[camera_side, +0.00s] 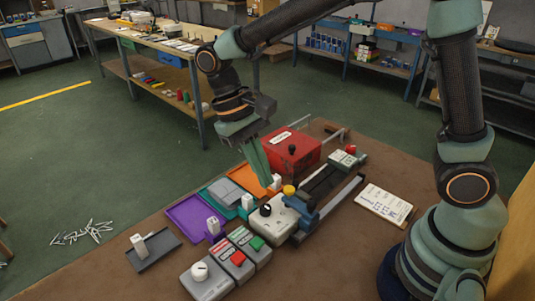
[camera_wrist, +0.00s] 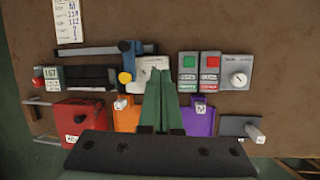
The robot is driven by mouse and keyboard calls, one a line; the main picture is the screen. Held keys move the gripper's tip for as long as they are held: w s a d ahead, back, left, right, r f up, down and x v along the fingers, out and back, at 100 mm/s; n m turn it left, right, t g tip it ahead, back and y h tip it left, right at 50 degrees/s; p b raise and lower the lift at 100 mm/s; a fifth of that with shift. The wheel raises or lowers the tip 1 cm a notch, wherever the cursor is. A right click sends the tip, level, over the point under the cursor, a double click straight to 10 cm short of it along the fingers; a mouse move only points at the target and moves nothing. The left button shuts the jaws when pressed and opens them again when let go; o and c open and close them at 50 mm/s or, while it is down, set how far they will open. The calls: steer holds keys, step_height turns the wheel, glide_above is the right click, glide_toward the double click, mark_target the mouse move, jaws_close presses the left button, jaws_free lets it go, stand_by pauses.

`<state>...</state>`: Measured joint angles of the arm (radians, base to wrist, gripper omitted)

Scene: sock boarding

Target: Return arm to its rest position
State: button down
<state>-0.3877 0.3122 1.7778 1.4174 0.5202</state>
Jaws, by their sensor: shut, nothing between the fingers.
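My gripper (camera_side: 265,182) hangs from my arm above the row of trays, pointing down, its two green fingers shut together with nothing between them. In the side view the fingertips appear in front of the orange tray (camera_side: 241,174), close to the teal tray (camera_side: 223,191); their exact height is unclear. In the wrist view the closed fingers (camera_wrist: 160,75) point at the pale box (camera_wrist: 149,63) and hide what lies below them. The orange tray (camera_wrist: 126,118) shows left of the fingers and the purple tray (camera_wrist: 199,120) right of them.
A red box (camera_side: 293,152) stands behind the trays. A pale box with knobs (camera_side: 276,222) and a blue clamp (camera_side: 305,208) stand in front. Red and green button boxes (camera_side: 236,262), a dial box (camera_side: 207,281) and a grey tray (camera_side: 152,251) sit nearer. A label card (camera_side: 383,205) lies right.

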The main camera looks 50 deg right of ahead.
steer(key=s+d+r+n+t+y, duration=0.1)
steer(key=s+d+r+t, duration=0.2)
steer(key=d+r+t, duration=0.4)
steer(key=shift+d+r+n+t+y, duration=0.35)
steer(key=shift+d+t, duration=0.85)
steer(key=shift+d, duration=1.7)
